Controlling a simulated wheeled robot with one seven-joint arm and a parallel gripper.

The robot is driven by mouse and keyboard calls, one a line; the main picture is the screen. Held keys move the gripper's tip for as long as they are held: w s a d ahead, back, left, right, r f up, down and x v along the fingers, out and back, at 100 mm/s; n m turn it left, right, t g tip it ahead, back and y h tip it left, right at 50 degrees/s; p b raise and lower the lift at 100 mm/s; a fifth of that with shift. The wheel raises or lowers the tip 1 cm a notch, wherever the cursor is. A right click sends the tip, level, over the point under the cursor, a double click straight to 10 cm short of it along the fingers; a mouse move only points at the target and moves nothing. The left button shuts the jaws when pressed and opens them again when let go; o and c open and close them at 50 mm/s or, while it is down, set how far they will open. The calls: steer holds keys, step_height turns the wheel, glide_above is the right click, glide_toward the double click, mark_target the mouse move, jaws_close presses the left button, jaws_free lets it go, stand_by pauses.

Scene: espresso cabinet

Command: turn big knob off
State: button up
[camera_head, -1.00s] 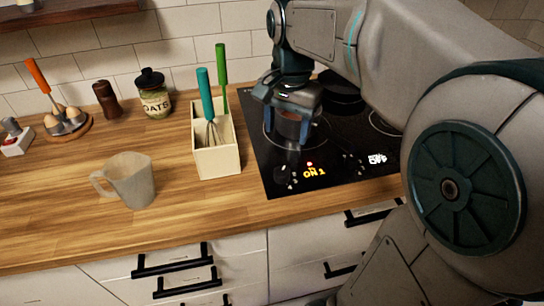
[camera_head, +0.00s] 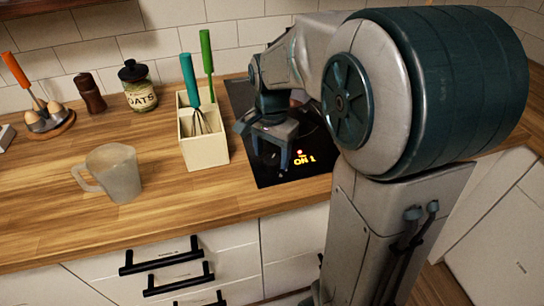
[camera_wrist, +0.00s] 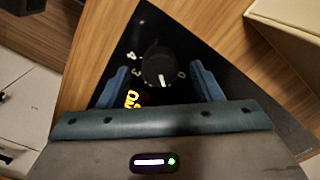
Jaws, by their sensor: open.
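The black cooktop (camera_head: 245,105) has a lit display (camera_head: 304,160) that reads "ON 1" in orange, with a red mark above it. A round black knob (camera_wrist: 158,66) with a white pointer mark shows in the wrist view. The mark points toward the bottom of the picture, between the printed 3 at left and 0 at right. My gripper (camera_head: 270,160) is open, fingers down over the cooktop's front left part. In the wrist view my gripper's two fingers lie either side of the knob, with gaps showing. The knob is hidden in the head view.
A cream utensil holder (camera_head: 205,152) with teal and green handled tools stands just left of the cooktop. A grey mug (camera_head: 115,175), an oats jar (camera_head: 138,88) and a brown mill (camera_head: 90,95) stand farther left. Drawer handles (camera_head: 160,258) project below the counter.

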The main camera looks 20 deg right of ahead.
steer(key=shift+f, duration=0.7)
steer(key=c, duration=1)
steer(key=shift+n, duration=0.3)
steer(key=n, duration=0.3)
steer(key=shift+n, duration=2.1)
steer(key=shift+r, duration=0.1)
